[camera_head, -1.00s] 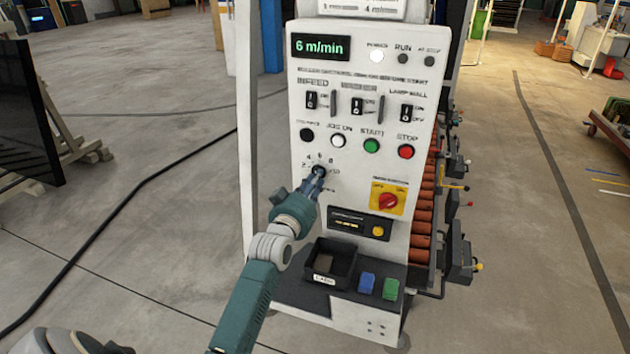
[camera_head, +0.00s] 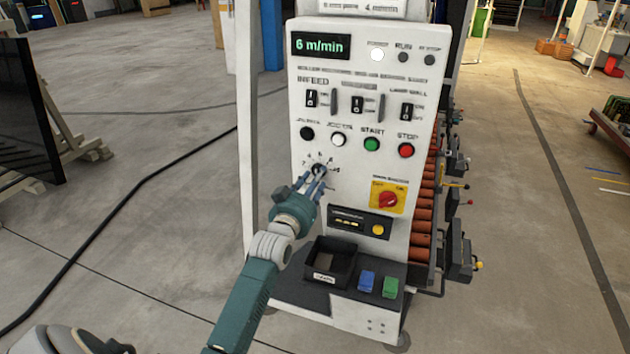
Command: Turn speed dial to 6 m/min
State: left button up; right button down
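The speed dial (camera_head: 319,169) is a small dark knob with a ring of marks, on the white control panel (camera_head: 350,200) of the washer. The display (camera_head: 320,46) at the panel's top left reads "6 m/min" in green. My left gripper (camera_head: 316,180) is just in front of and below the dial. Its fingers are spread apart with a gap between them, and it holds nothing. The fingertips hide part of the dial's lower edge; I cannot tell if they touch it. My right gripper is not in view.
Above the dial are black, white, green and red buttons and several switches. A red rotary switch on a yellow plate (camera_head: 388,199) is to the right. A black bin (camera_head: 331,262) and blue and green blocks sit on the lower ledge. Open floor lies left.

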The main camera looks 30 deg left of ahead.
pick_arm(q)
jog(key=v, duration=1.2)
dwell(0.3)
